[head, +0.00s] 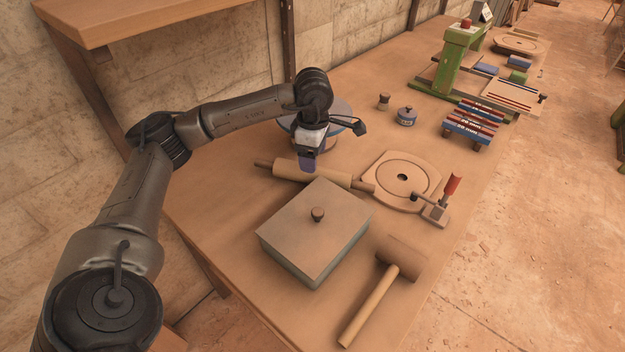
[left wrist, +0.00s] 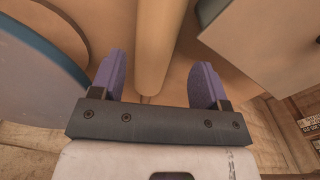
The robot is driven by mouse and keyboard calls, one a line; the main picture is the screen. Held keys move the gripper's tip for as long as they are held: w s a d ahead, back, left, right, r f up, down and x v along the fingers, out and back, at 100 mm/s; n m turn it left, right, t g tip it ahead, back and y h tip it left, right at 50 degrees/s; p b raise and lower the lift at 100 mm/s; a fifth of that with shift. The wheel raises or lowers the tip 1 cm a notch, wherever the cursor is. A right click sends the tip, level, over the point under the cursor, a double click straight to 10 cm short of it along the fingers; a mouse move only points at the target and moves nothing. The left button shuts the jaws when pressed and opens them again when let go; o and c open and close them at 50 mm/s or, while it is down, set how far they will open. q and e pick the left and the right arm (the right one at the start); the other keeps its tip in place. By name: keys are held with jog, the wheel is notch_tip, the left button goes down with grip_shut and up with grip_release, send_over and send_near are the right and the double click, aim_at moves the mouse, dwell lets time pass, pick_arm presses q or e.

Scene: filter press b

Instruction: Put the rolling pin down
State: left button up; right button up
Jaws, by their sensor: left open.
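The wooden rolling pin (head: 283,173) lies on the workbench (head: 225,210) behind the lidded box, in the head view. My left gripper (head: 309,163) is above it, its fingers pointing down and hiding part of its roller. In the left wrist view the rolling pin (left wrist: 162,45) runs between the two purple fingers of my left gripper (left wrist: 160,78). The fingers are spread, with a gap on each side of the pin. My right gripper is in neither view.
A lidded box (head: 310,235) stands close in front of the pin. A blue-rimmed round thing (head: 341,108) is behind my gripper. A round wooden plate with a clamp (head: 388,183) is to the right, a mallet (head: 400,262) in front. The bench's left part is clear.

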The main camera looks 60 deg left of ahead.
pick_arm(q)
jog(key=shift+f, duration=0.6)
jog(key=f+b, duration=0.2)
jog(key=f, duration=0.1)
jog(key=f+b, duration=0.1)
jog(key=shift+a+f, duration=0.15)
jog(key=shift+a, duration=0.1)
jog(key=shift+f+b, duration=0.35)
jog(key=shift+f, duration=0.1)
jog(key=shift+r, duration=0.1)
jog(key=shift+c, duration=0.7)
jog(key=c, duration=0.7)
jog(key=shift+r, duration=0.1)
jog(key=shift+c, duration=0.9)
